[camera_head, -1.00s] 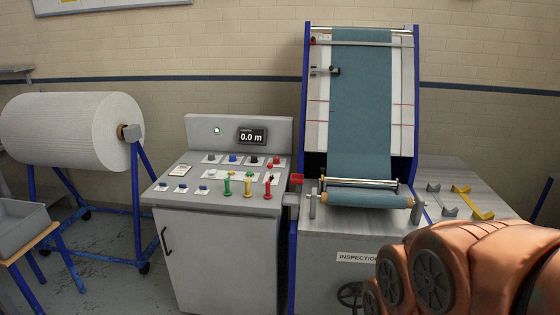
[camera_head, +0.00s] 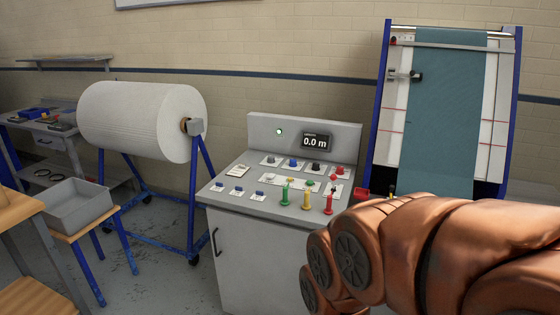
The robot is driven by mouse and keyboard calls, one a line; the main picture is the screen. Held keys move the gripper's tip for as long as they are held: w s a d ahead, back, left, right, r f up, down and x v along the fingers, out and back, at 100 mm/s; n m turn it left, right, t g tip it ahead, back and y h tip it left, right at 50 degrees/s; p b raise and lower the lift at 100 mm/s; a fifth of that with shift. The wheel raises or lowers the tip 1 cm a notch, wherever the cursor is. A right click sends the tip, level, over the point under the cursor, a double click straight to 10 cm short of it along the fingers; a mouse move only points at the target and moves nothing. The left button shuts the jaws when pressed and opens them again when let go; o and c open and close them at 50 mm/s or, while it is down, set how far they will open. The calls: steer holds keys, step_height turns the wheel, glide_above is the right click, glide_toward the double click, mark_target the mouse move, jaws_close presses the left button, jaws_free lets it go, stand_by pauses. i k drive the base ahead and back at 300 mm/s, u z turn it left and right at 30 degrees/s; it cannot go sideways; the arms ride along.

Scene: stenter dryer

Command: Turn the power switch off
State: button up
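The grey control console (camera_head: 336,133) stands in the middle with its sloped panel facing me. An upper row holds knobs, among them a blue one (camera_head: 293,164) and a red one (camera_head: 341,171). Several small blue switches (camera_head: 238,190) sit at the lower left of the panel. Green (camera_head: 285,194), yellow (camera_head: 306,199) and red (camera_head: 328,204) levers stand at the front right. The labels are too small to read, so I cannot tell which control is the power switch. A round green-white lamp (camera_head: 280,131) looks lit. My copper arm crosses the lower right; my gripper is not visible.
A display (camera_head: 315,141) reads 0.0 m. A large white roll (camera_head: 142,121) on a blue stand is left of the console. A grey bin (camera_head: 78,207) is at far left. The inspection frame with teal fabric (camera_head: 445,115) stands right. Some floor shows before the roll stand.

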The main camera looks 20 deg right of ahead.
mark_target(341, 170)
steer(key=u, duration=0.3)
steer(key=i, duration=0.9)
steer(key=z, duration=0.45)
steer(key=i, duration=1.05)
steer(key=z, duration=0.75)
